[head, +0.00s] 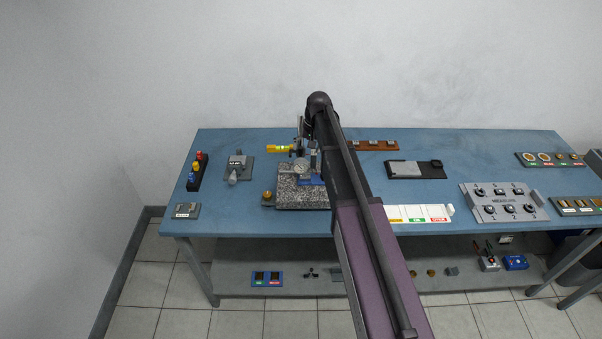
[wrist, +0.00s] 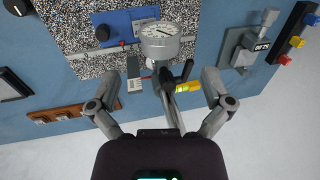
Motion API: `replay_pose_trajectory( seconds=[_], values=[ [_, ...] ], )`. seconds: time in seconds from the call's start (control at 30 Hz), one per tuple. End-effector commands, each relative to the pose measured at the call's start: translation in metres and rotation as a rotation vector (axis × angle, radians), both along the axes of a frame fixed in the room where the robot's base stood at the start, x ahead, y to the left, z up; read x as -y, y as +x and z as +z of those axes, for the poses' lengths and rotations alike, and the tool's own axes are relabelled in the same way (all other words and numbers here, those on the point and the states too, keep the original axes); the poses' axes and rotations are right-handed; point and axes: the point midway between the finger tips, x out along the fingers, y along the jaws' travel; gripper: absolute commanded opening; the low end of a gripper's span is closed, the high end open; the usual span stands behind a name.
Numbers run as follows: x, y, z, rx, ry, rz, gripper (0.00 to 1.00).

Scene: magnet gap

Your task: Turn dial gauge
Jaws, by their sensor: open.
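The dial gauge (head: 301,168) has a round white face and stands over the speckled granite plate (head: 290,198) at the left-middle of the bench. In the wrist view the dial gauge (wrist: 160,37) shows at the top centre, on a grey stand post. My gripper (wrist: 158,107) is open, with its two fingers spread to either side of the stand. The gauge lies beyond the fingertips in that view, and nothing is seen held.
A blue block (wrist: 128,27) lies on the granite beside the gauge. A yellow-handled item (head: 280,149) is close behind it. A grey device (head: 238,168) and a rack with coloured knobs (head: 196,172) stand to the left. A white labelled tray (head: 419,213) lies right of my arm.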

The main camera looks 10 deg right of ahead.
Motion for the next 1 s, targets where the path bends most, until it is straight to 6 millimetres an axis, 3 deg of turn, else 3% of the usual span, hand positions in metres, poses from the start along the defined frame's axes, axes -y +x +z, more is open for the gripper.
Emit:
replay_pose_trajectory(
  seconds=[1.0],
  values=[
    [-0.016,0.003,-0.082,0.000,0.000,0.000,1.00]
  ],
)
